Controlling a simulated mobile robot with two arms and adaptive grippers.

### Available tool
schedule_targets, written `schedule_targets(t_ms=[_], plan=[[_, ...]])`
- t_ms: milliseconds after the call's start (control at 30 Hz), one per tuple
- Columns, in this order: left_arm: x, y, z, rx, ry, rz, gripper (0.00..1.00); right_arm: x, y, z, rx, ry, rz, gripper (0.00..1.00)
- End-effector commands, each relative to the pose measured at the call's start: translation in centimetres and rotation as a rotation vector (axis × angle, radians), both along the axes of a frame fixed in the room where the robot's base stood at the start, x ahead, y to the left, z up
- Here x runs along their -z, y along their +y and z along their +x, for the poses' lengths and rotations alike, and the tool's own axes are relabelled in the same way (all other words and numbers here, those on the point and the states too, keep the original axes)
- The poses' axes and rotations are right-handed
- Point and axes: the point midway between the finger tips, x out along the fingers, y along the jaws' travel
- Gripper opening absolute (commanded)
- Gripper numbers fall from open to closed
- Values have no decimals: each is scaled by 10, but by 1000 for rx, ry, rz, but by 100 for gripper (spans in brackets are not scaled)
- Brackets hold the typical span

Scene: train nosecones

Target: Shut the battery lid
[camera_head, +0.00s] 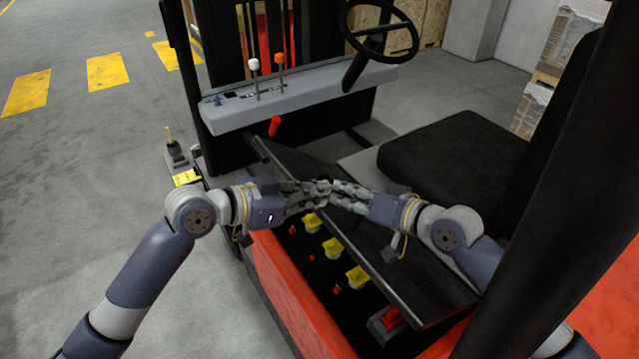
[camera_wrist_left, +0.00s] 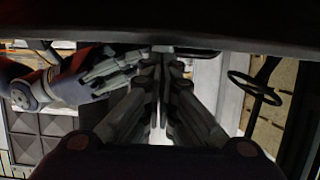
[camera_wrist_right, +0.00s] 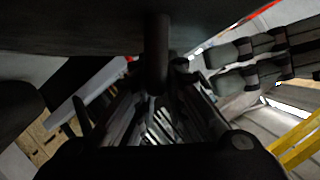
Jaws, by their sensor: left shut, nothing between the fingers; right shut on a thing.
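The battery lid (camera_head: 425,275) is a flat dark panel, tilted and partly open above the battery bay (camera_head: 305,265). Yellow caps (camera_head: 333,247) show inside the bay. My right gripper (camera_head: 338,190) is shut at the lid's raised edge. In the right wrist view, a dark round bar (camera_wrist_right: 157,50) below the lid's dark underside (camera_wrist_right: 80,25) runs down between the fingers; it looks like part of the lid. My left gripper (camera_head: 322,188) is shut and empty, its tips close to the right gripper's fingers. In the left wrist view, a dark edge (camera_wrist_left: 220,40) passes just above its fingers.
The seat (camera_head: 455,155) is behind the lid to the right. The console (camera_head: 300,95) with levers and the steering wheel (camera_head: 378,30) stand at the front. A dark post (camera_head: 550,170) rises at right. The floor (camera_head: 90,170) on the left is mostly clear.

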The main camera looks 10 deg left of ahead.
Motion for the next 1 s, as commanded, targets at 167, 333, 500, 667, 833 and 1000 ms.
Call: schedule_targets(t_ms=[167, 333, 500, 667, 833, 1000], plan=[[2, 2, -2, 0, -1, 0, 0, -11, 3, 0, -3, -16, 17, 0], [2, 2, -2, 0, -1, 0, 0, -10, 3, 1, -2, -16, 17, 0], [6, 4, -4, 0, 1, 2, 0, -10, 3, 0, -2, -16, 17, 0], [19, 12, -12, 0, 6, 6, 0, -10, 3, 1, -2, -16, 17, 0], [24, 13, -14, 1, 10, 7, 0, -10, 2, 2, 0, -18, 14, 0], [26, 14, -14, 0, 14, 9, 0, -10, 1, 2, 2, -18, 14, 20]])
